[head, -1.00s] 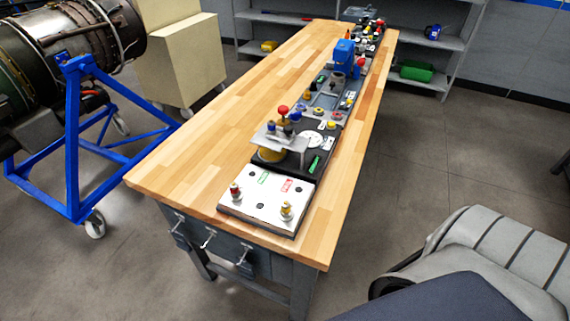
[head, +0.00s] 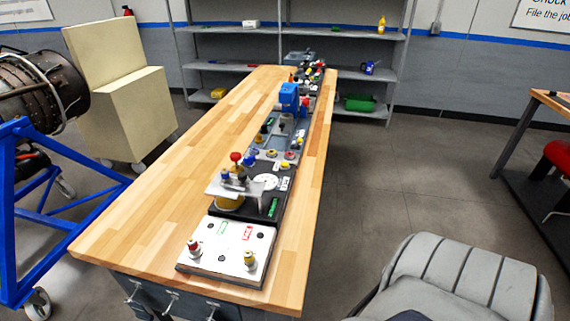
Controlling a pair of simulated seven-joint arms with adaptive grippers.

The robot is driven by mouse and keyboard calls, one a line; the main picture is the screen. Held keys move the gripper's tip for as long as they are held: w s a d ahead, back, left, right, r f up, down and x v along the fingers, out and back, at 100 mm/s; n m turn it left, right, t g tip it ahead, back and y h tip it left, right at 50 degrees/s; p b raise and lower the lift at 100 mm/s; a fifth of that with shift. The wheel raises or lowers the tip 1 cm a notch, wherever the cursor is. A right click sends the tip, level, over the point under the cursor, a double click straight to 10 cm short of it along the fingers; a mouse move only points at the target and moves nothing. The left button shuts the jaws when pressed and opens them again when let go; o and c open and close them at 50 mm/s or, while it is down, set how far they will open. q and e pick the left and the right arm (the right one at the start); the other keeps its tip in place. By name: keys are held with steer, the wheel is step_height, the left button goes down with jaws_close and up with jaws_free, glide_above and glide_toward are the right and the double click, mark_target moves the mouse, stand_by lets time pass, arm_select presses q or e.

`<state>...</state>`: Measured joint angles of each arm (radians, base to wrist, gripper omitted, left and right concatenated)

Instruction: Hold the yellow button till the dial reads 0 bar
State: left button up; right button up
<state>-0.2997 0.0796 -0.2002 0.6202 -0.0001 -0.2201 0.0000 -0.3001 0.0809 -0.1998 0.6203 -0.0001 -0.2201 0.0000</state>
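A row of panels runs along the wooden bench. A pale round dial-like disc (head: 265,181) lies on the black panel (head: 281,198) near the front; its reading is too small to make out. A small yellow button-like part (head: 285,166) sits just behind it, to the right. Other small yellow parts show farther back, so I cannot tell for sure which is the button. Neither of my grippers is in view, and nothing is seen touching the panels.
A white panel (head: 225,262) with two small fittings lies at the near end of the bench (head: 150,205). A blue stand (head: 70,150) with an engine is at left. A grey padded seat (head: 460,275) is at lower right.

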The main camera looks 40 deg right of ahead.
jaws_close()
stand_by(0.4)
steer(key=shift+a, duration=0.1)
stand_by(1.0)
